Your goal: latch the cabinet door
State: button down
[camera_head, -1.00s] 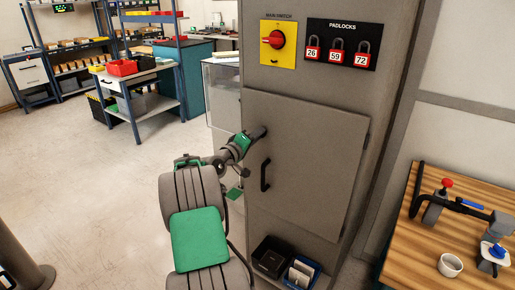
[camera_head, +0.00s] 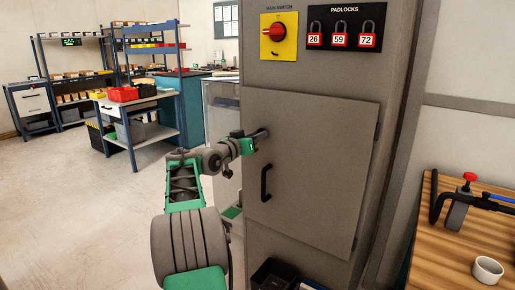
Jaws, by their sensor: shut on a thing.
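The grey cabinet door (camera_head: 325,165) lies at or near the cabinet front; I cannot tell whether it is fully flush. A black pull handle (camera_head: 266,183) stands upright near its left edge. My gripper (camera_head: 262,133) is at the door's upper left edge, just above the pull handle. It is shut on a small dark latch handle, which is mostly hidden by the jaws. My grey and green arm reaches up to it from the lower left.
A wooden bench (camera_head: 440,255) with a white cup (camera_head: 487,270) stands at right. The floor (camera_head: 70,210) at left is clear.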

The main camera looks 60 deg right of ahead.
jog(key=shift+f+m+b, duration=0.1)
jog(key=shift+m+b, duration=0.9)
jog(key=shift+m, duration=0.1)
jog(key=c, duration=1.5)
grip_release()
jog(key=a, duration=0.5)
jog(key=w+a, duration=0.1)
jog(key=a, duration=0.1)
jog(key=shift+w+a, duration=0.1)
jog(key=shift+a, duration=0.25)
